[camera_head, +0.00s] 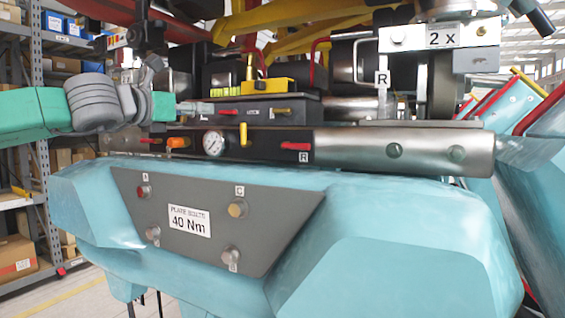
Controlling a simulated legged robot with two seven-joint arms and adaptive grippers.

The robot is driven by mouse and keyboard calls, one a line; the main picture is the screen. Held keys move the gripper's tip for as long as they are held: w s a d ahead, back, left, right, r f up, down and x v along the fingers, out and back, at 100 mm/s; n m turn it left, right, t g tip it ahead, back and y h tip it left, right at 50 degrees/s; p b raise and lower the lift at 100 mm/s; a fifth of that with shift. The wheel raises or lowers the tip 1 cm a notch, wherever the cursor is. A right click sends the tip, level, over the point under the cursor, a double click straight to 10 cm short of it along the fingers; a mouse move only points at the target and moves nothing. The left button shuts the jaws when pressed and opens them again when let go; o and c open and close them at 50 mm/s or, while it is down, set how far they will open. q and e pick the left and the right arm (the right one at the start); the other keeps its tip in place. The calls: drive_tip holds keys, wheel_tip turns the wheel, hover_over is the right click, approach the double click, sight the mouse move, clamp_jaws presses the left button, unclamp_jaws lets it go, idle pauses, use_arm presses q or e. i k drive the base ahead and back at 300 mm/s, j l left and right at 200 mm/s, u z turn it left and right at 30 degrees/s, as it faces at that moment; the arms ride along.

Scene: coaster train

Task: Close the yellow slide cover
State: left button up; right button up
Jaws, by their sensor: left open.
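The yellow slide cover (278,86) is a low yellow block with a small upright tab (249,68). It sits on top of a dark box (264,110) in the middle of the machine. I cannot tell from here how far it is slid. My left gripper (153,96), grey at the end of a green arm, is left of the dark box, at about the box's height. It is open and appears apart from the cover; its fingertips are hard to make out. My right gripper is not in view.
A light-blue body with a grey bolt plate (205,248) fills the foreground. Dark cylinders, red bars and yellow beams crowd behind. Shelves stand at the left.

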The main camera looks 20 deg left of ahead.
sight(274, 86)
drive_tip(key=k+j, duration=0.1)
drive_tip(key=k, duration=0.9)
